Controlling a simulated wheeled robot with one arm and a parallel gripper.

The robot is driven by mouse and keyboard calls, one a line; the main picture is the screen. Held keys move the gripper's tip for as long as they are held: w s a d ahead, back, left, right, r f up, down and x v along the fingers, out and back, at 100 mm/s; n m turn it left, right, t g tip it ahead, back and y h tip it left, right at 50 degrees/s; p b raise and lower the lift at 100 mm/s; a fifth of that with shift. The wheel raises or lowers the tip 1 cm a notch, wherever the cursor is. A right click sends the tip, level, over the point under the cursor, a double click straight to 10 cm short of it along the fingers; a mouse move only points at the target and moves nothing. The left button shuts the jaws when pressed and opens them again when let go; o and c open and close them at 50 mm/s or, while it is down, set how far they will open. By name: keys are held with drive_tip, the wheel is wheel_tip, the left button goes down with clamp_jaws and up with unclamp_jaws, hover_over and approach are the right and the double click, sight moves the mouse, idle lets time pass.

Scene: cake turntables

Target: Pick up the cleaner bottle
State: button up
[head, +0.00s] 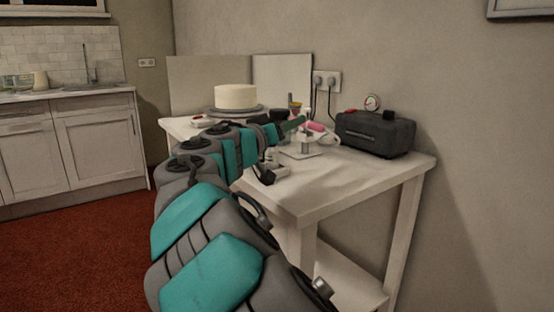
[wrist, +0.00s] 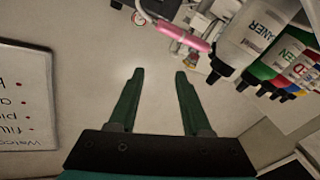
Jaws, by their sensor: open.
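The cleaner bottle (wrist: 252,38) is a pale, translucent bottle with a dark cap and dark lettering, part of it cut off, at the upper right of the wrist view. Its cap points down and left in that picture. My gripper (wrist: 159,73) is open, with two dark green fingers apart and nothing between them. The bottle lies to the right of the fingers, not between them. In the head view my gripper (head: 293,125) is over the white table, and I cannot make out the cleaner bottle there.
Several coloured bottles (wrist: 290,68) stand close beside the cleaner bottle. A pink airbrush (wrist: 180,34) is near the fingertips. A printed card (wrist: 25,95) is at left. A cake (head: 236,96) sits on a turntable (head: 237,110). A black compressor (head: 375,134) stands at the table's (head: 330,190) right.

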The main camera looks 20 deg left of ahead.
drive_tip(key=y, duration=0.2)
hover_over(268, 158)
drive_tip(key=shift+w+a+r+t, duration=0.15)
drive_tip(key=shift+w+t, duration=0.2)
drive_tip(key=shift+t, duration=0.05)
drive_tip(key=s+f+m+h, duration=0.1)
drive_tip(key=f, duration=0.1)
drive_tip(key=s+f+m+g+h+b, duration=0.1)
drive_tip(key=f+m, duration=0.1)
drive_tip(key=f, duration=0.1)
drive_tip(key=s+a+f+m+g+b, duration=0.1)
drive_tip(key=f+m, duration=0.1)
drive_tip(key=f, duration=0.1)
drive_tip(key=shift+s+f+h, duration=0.25)
drive_tip(key=shift+h, duration=0.15)
drive_tip(key=shift+p+x, duration=0.45)
drive_tip(key=shift+x, duration=3.5)
drive_tip(key=c, duration=0.5)
drive_tip(key=shift+r, duration=0.1)
